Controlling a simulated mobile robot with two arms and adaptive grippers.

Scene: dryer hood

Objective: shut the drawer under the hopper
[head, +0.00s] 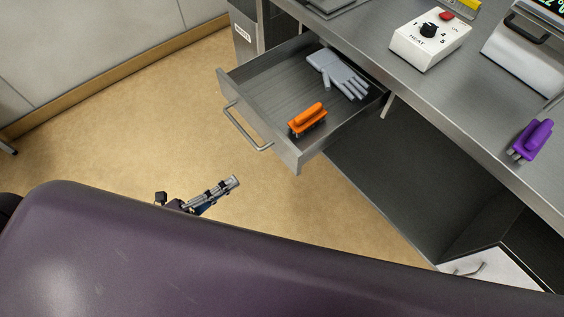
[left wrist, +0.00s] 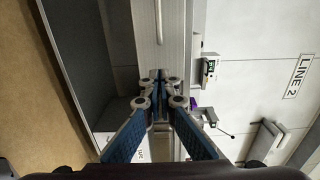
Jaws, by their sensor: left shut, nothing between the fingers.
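The drawer (head: 287,149) is pulled well out from under the grey counter in the head view. It has a bar handle (head: 247,130) on its front. A grey glove (head: 338,75) and an orange-handled brush (head: 307,118) lie inside it. My left gripper (head: 236,181) is in front of the drawer and below it in the picture, apart from the handle. In the left wrist view the same gripper (left wrist: 158,76) has its fingertips together, with nothing between them. Beyond them is a pale panel with a bar handle (left wrist: 158,20). I see no hopper, and my right gripper is not in view.
The counter (head: 440,90) carries a white heat control box (head: 431,42) and a purple-handled brush (head: 531,140). An open dark recess (head: 400,180) lies below the counter, right of the drawer. The tan floor (head: 130,130) left of the drawer is clear.

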